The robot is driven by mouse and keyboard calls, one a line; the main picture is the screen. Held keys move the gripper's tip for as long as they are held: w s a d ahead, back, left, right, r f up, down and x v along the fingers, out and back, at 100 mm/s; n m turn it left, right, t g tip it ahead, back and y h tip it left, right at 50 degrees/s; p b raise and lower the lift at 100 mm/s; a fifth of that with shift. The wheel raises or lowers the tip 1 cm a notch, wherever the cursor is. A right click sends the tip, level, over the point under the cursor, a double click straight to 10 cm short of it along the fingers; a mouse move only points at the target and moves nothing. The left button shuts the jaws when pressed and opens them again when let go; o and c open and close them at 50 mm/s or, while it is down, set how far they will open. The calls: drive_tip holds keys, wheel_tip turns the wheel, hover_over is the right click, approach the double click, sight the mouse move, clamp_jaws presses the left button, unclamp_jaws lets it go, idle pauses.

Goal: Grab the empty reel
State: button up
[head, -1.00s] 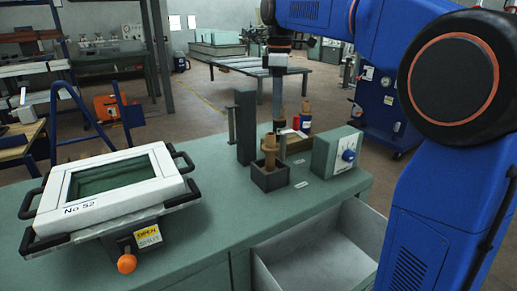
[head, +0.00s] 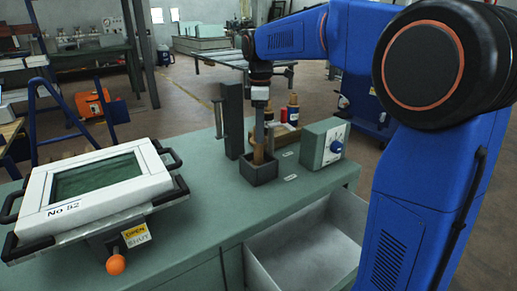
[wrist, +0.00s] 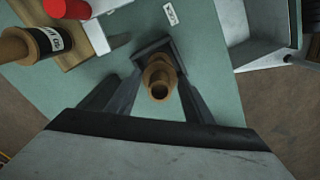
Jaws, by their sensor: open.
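The empty reel (head: 258,157) is a bare brown spool standing upright in a small dark square box (head: 260,173) on the green bench. In the wrist view the reel (wrist: 158,70) shows end-on, with its round hole facing the camera. My gripper (head: 259,140) points down right over the reel. In the wrist view its two dark fingers (wrist: 156,84) are spread, one on each side of the reel, with no clear contact. The finger tips partly hide the reel in the head view.
A dark upright post (head: 233,120) stands just left of the box. Wound reels (head: 293,108) stand on a wooden holder behind, and a grey-green dial box (head: 323,145) is at right. A white frame (head: 40,190) sits at left. An open drawer (head: 300,255) is below.

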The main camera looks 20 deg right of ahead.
sight(259, 147)
drive_tip(key=shift+f, duration=2.95)
drive_tip(key=c, duration=0.6)
